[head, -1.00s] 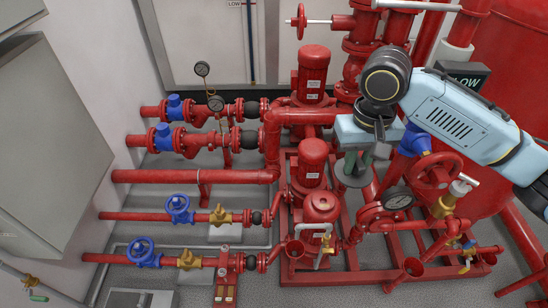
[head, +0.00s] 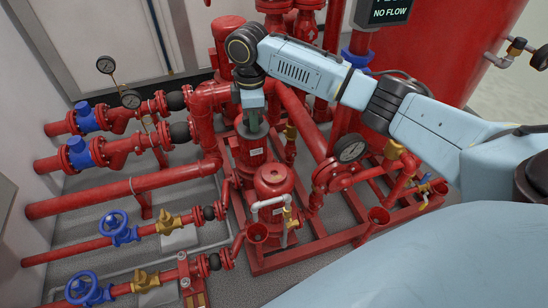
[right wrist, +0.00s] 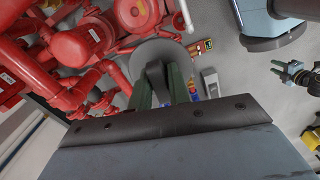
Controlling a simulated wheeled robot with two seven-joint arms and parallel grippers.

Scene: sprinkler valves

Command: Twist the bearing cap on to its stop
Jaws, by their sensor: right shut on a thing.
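The bearing cap (right wrist: 175,52) is a grey disc with an upright grip piece in the right wrist view. My right gripper (right wrist: 162,82) is shut on that grip piece between its green fingers. In the head view my right gripper (head: 253,127) points down at the top of the nearer red motor (head: 251,155). The gripper mostly hides the cap there, and I cannot tell whether the cap is seated. My left gripper (right wrist: 288,68) shows at the right edge of the right wrist view, apparently open and empty, away from the pump. It is not in the head view.
A second red motor (head: 229,42) stands behind. Blue valves (head: 118,228) and red pipes fill the left.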

